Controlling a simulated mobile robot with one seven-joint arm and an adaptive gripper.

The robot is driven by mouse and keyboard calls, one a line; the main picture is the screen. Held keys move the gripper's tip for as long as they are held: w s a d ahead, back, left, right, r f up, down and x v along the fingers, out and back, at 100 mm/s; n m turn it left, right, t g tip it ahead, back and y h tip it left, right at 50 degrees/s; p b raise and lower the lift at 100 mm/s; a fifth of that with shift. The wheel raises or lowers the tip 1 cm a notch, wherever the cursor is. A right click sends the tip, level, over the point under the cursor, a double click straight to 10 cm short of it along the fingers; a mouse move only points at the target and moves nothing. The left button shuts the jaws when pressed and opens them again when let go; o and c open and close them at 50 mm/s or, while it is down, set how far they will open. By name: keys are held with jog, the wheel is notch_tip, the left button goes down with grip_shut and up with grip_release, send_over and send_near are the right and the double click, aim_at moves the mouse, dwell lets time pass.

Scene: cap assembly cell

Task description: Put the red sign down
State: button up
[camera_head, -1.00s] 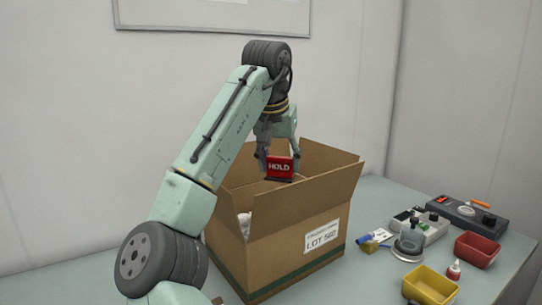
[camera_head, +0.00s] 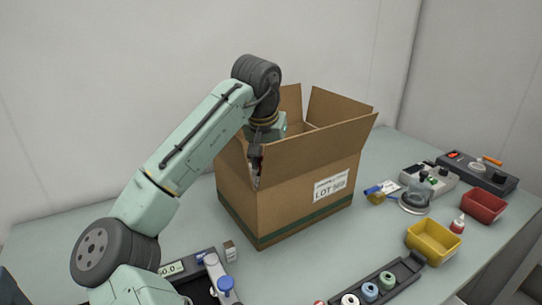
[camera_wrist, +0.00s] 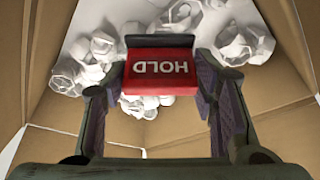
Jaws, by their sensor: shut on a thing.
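The red sign (camera_wrist: 160,80) with the word HOLD has a dark base and appears upside down in the wrist view. My gripper (camera_wrist: 158,72) is shut on it, one finger on each side. In the head view, my gripper (camera_head: 255,165) reaches down at the left part of the open cardboard box (camera_head: 300,205), and the sign is hidden there. In the wrist view the sign is between the box walls (camera_wrist: 60,40), over crumpled white paper (camera_wrist: 90,55). I cannot tell whether the sign touches the paper.
The box flaps (camera_head: 340,105) stand up around the opening. To the right are a yellow bin (camera_head: 433,243), a red bin (camera_head: 484,206), a small bottle (camera_head: 457,224) and a control box (camera_head: 478,172). A dark rack (camera_head: 375,285) with small rolls is in front.

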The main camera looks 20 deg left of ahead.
jog(key=shift+f, duration=0.1)
jog(key=o, duration=1.2)
jog(key=b+v, duration=0.2)
jog(key=v, duration=1)
jog(key=shift+b, duration=0.35)
